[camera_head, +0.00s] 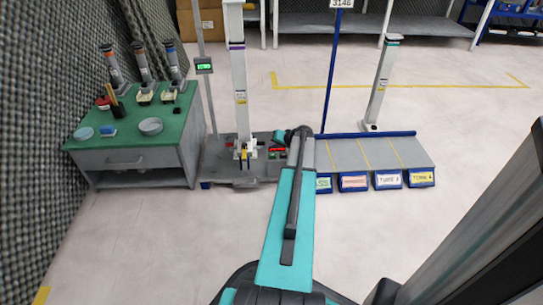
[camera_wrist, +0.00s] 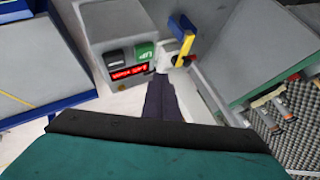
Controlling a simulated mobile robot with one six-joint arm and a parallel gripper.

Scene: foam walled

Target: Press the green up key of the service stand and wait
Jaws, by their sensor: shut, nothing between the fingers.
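The service stand is a tall white column (camera_head: 240,90) on a dark grey base. Its small grey key box (camera_wrist: 118,22) fills the upper middle of the wrist view. The green up key (camera_wrist: 146,51) is on the box's front, beside a dark key (camera_wrist: 115,57). A lit red display (camera_wrist: 130,71) sits below the keys. My gripper (camera_wrist: 161,77) is shut and empty, its dark fingers just below and to the right of the green key in the picture. I cannot tell whether they touch the box. In the head view, my arm partly hides this area.
A yellow-and-blue part (camera_wrist: 184,42) stands close to the right of the fingers. In the head view, a green-topped bench (camera_head: 130,125) is left of the stand and a low grey platform (camera_head: 365,155) with labelled bins is right. Open floor lies in front.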

